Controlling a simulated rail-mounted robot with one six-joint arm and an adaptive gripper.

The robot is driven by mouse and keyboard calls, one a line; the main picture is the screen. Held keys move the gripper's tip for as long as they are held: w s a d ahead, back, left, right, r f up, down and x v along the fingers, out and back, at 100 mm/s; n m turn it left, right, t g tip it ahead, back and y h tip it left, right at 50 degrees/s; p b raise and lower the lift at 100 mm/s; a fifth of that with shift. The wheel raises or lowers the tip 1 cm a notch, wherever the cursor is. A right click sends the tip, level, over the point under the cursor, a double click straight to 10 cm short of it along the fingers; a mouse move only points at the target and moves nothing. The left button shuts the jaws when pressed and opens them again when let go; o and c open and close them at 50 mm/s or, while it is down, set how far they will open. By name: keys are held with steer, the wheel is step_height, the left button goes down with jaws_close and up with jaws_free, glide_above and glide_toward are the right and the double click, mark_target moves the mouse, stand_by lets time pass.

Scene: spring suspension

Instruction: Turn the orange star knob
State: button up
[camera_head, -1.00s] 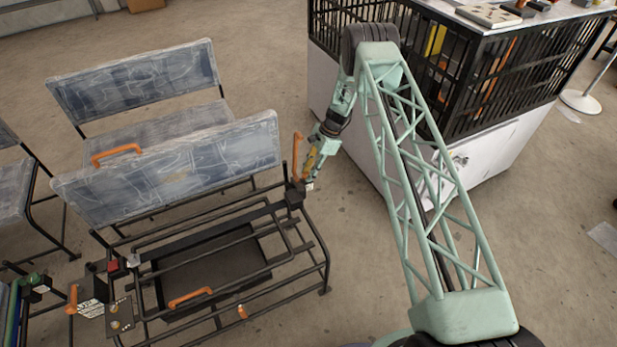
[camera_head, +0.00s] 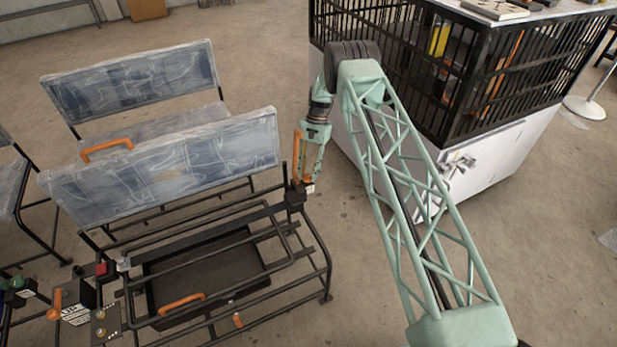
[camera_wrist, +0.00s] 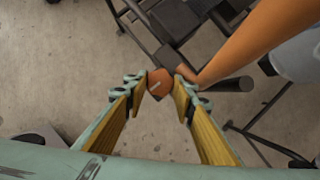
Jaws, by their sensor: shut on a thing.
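The orange star knob (camera_wrist: 159,83) sits between my fingertips in the wrist view, with a light line across its face. My gripper (camera_wrist: 160,92) has its yellow-lined fingers closed on the knob's two sides. In the head view my gripper (camera_head: 304,178) points down at the right corner post of the dark metal frame. The knob is mostly hidden there by the fingers.
An upright orange handle (camera_head: 296,155) stands close beside my gripper; it crosses the upper right of the wrist view (camera_wrist: 255,40). The scuffed bench backrest (camera_head: 170,165) is left of it. A black-slatted cabinet (camera_head: 490,75) stands behind my arm.

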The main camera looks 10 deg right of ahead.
steer(key=shift+a+f+n+h, duration=0.1)
steer(key=shift+n+h, duration=0.2)
steer(key=shift+n, duration=0.3)
steer(key=shift+b, duration=0.3)
steer(key=o, duration=0.8)
steer(key=shift+o, duration=0.2)
steer(key=shift+w+r, duration=0.1)
steer(key=shift+r, duration=0.1)
steer(key=shift+w+r, duration=0.15)
steer(key=shift+r, duration=0.25)
steer(key=v, duration=0.7)
steer(key=shift+f, duration=0.1)
